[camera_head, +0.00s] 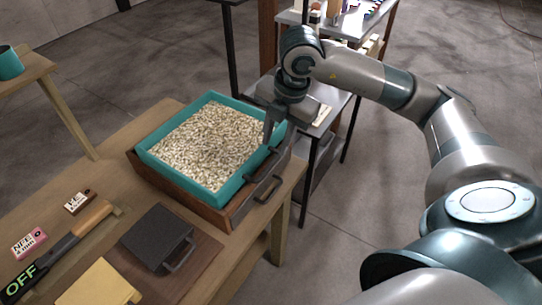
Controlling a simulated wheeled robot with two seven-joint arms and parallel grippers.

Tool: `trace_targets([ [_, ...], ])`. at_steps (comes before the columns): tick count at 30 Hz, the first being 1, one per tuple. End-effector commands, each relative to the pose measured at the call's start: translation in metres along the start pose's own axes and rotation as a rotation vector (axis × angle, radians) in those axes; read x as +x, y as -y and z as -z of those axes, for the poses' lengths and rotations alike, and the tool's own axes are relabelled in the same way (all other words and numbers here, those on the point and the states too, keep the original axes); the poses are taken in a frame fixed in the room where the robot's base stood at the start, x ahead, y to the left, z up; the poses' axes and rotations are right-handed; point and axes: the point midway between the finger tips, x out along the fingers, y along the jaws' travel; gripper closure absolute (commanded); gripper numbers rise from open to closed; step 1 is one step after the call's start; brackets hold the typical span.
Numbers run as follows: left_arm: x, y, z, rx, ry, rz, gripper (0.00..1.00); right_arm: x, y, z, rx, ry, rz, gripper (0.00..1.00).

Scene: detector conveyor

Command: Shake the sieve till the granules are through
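The sieve is a teal rectangular frame (232,190) full of pale granules (206,145). It sits in or on a brown wooden box (204,208) with dark handles on the near right side. My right gripper (272,135) points down at the sieve's right rim. One finger shows against the inner side of the rim; the other is hard to make out, so I cannot tell whether it grips the rim. What lies beneath the sieve is hidden. My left gripper is out of view.
The wooden table (60,188) also holds a dark lidded block (155,236), a yellow block (100,286), small labelled boxes (29,243) and a black bar marked OFF (42,266). A shelf unit (370,30) stands behind my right arm. The floor at right is clear.

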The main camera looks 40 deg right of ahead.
Motion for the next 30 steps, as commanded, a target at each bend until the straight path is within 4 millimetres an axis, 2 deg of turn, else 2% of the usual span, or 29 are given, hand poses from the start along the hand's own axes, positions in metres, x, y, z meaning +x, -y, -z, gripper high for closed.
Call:
trace_targets([
  [9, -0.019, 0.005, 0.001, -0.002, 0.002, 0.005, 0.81, 0.054, 0.001, 0.0, 0.002, -0.002, 0.003, 0.71],
  [15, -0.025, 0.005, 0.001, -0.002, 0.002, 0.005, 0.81, 0.076, 0.0, 0.0, 0.001, -0.002, 0.001, 0.71],
  [20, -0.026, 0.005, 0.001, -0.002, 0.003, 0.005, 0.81, 0.084, 0.0, 0.0, 0.001, -0.002, 0.0, 0.71],
  [28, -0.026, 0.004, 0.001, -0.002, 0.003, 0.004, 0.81, 0.085, 0.0, 0.0, 0.001, -0.001, -0.001, 0.71],
  [29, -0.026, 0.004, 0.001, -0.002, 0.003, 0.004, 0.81, 0.085, 0.0, 0.0, 0.001, -0.001, -0.001, 0.75],
  [30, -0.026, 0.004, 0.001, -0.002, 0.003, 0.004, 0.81, 0.085, 0.0, 0.0, 0.001, -0.001, -0.001, 0.85],
])
